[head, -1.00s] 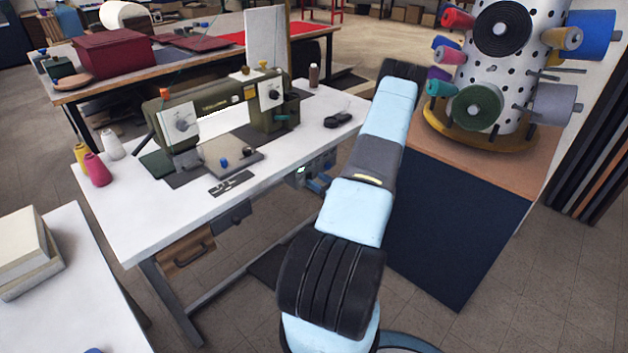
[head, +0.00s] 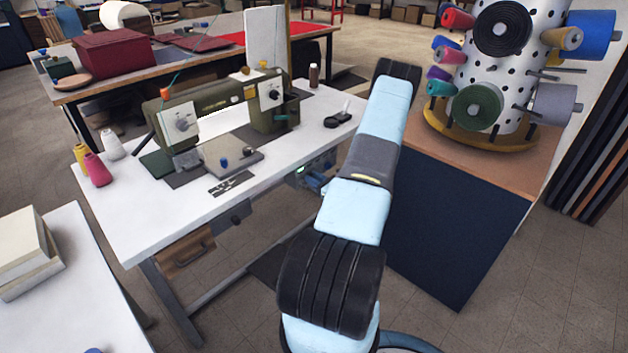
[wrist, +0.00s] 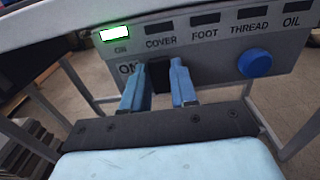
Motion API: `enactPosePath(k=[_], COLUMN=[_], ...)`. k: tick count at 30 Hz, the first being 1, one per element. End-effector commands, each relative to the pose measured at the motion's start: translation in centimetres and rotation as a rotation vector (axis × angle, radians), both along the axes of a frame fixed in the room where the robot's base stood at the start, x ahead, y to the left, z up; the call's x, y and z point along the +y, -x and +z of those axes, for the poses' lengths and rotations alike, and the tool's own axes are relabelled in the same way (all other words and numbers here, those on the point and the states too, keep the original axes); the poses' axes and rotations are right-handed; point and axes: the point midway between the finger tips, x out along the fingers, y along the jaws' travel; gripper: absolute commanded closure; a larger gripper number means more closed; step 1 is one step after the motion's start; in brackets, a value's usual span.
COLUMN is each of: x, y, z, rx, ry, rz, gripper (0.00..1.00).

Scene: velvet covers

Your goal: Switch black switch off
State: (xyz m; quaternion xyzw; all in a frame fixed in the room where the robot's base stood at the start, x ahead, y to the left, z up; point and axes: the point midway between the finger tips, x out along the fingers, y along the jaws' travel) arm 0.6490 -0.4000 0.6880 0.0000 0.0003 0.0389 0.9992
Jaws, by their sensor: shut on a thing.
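The black switch (wrist: 160,75) sits on the front of a grey control panel (wrist: 206,73) in the wrist view, just right of an "ON" mark. My gripper (wrist: 159,73) has a blue finger on each side of it and is shut on the switch. The fingers hide part of the switch's sides. A green lamp (wrist: 114,33) on the panel is lit. In the head view the panel (head: 303,172) is under the sewing table's front edge, and my arm largely hides the gripper there.
A blue round knob (wrist: 255,63) is right of the switch. Labels COVER, FOOT, THREAD and OIL run above. The white sewing table (head: 130,215) overhangs the panel and bears a green sewing machine (head: 215,105). A dark-sided cabinet (head: 445,235) stands right of my arm.

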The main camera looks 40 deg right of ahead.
Motion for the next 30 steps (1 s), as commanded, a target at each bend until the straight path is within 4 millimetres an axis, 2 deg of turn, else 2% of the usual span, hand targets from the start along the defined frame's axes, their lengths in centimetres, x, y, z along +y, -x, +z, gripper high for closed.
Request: enactPosePath(k=[4, 10, 21, 30], x=[-0.02, -0.01, -0.04, -0.01], y=[0.01, 0.04, 0.16, 0.19], z=[0.01, -0.18, -0.76, -0.79], rx=[0.000, -0.033, -0.205, -0.221], ry=[0.000, -0.005, -0.017, -0.016], rz=[0.000, 0.000, -0.001, 0.000], gripper=[1.00, 1.00, 1.00, 1.00])
